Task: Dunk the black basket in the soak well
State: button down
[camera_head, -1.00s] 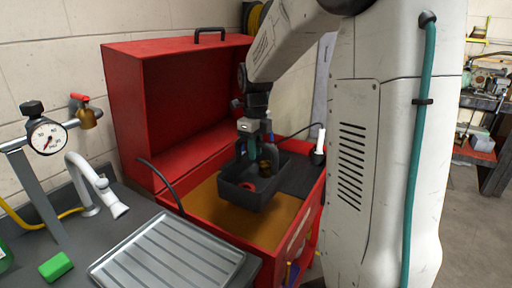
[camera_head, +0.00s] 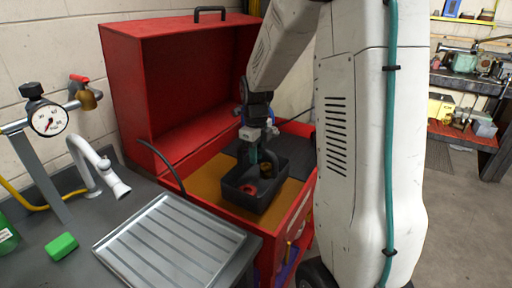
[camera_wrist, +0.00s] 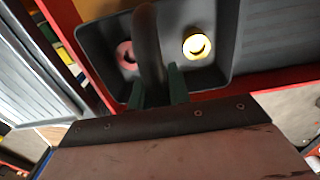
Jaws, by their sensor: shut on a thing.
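The black basket (camera_head: 239,192) is an open dark tray with an upright handle; it holds a red ring (camera_head: 249,188) and a brass-coloured ring. My gripper (camera_head: 252,158) is shut on the handle, its green fingers on either side. In the wrist view the handle (camera_wrist: 147,45) rises between the fingers (camera_wrist: 158,92), and both rings lie in the basket (camera_wrist: 103,60). The basket is upright over the soak well (camera_head: 203,191), the amber-brown area inside the red cabinet. I cannot tell whether its bottom touches the amber surface.
The red cabinet (camera_head: 120,90) has a tall raised hood behind the well. A dark ribbed panel (camera_head: 296,160) lies behind and right of the basket. A black hose (camera_head: 163,165) curves at the well's left. A grey ribbed drain tray (camera_head: 170,245), white tap (camera_head: 90,165) and green block (camera_head: 61,246) are on the left counter.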

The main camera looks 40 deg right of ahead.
aim_at(256, 186)
jog(key=shift+f, duration=6.9)
jog(key=shift+r, duration=0.1)
jog(key=shift+r, duration=1.6)
jog(key=shift+f, duration=0.1)
